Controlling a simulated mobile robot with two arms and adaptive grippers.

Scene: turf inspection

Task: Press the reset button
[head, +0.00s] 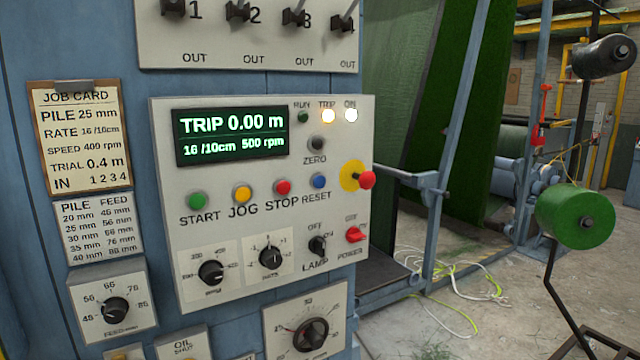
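The reset button (319,181) is a small blue round button on the grey control panel (225,275), just above the word RESET. It is the rightmost in a row with a green START button (197,201), a yellow JOG button (242,194) and a red STOP button (283,187). The display (230,134) reads TRIP 0.00 m, 16/10cm and 500 rpm. The TRIP lamp (328,116) and the ON lamp (351,115) are lit; the RUN lamp (303,117) looks dark green. Neither of my grippers is in view.
A red emergency knob (367,180) on a yellow disc sticks out right of the reset button. Below are dials, a LAMP switch (317,245) and a red POWER switch (355,235). A job card (80,140) hangs left. Loose cables (455,290) lie on the floor at right.

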